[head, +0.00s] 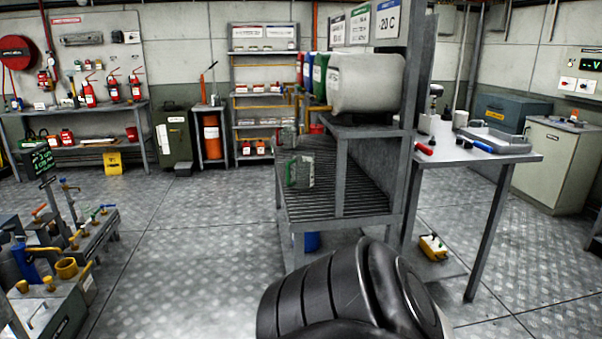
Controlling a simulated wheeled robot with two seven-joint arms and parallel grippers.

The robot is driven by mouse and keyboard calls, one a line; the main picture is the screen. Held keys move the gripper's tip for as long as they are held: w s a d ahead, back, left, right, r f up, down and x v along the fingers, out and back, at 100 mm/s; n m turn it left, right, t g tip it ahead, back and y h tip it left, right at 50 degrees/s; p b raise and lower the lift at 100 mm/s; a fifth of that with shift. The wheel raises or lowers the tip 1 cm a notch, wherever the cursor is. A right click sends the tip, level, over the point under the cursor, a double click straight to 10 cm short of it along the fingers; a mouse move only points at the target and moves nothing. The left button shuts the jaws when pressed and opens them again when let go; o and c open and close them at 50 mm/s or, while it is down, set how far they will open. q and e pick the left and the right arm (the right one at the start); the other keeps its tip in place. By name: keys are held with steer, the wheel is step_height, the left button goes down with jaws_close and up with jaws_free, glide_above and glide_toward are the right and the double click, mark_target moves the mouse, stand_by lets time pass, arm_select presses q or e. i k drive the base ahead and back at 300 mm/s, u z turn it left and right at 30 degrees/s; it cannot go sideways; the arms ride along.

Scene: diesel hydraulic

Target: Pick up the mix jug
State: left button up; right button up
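A clear jug with a green handle (299,171), which looks like the mix jug, stands upright on the slatted grey rack shelf (338,203) near the middle of the head view. Neither of my grippers is in view. A dark ribbed part, apparently of my own arm, fills the bottom centre in front of the rack and covers the floor there.
A large pale tank (365,83) and coloured containers sit on the upper shelf above the jug. A metal table (490,151) with a tray (494,139) stands right of the rack. Valve equipment (66,267) is at lower left. Floor left of the rack is clear.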

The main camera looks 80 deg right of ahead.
mark_target(302, 162)
steer(key=z, duration=2.8)
steer(key=i, duration=1.4)
steer(key=z, duration=0.35)
